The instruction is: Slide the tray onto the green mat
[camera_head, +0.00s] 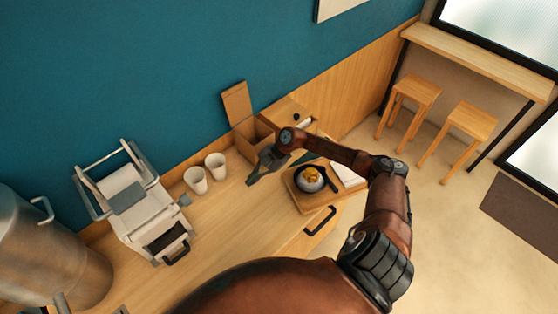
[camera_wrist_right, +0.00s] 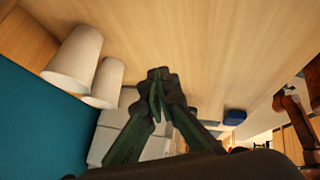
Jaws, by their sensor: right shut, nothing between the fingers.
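A wooden tray (camera_head: 301,204) lies on the counter in the head view. On it sits a dark round dish (camera_head: 310,184) with yellow-orange food in it. My right gripper (camera_head: 250,182) is to the left of the tray, apart from it, with its fingers pointing down and left. It is shut and empty; its fingers (camera_wrist_right: 157,76) also show closed together in the wrist view, over bare counter. My left gripper is not in view.
Two white cups (camera_head: 205,174) stand left of my right gripper. A white machine (camera_head: 142,205) and a metal pot (camera_head: 50,250) stand further left. An open wooden box (camera_head: 250,131) is behind my gripper. The counter (camera_head: 235,225) in front is clear.

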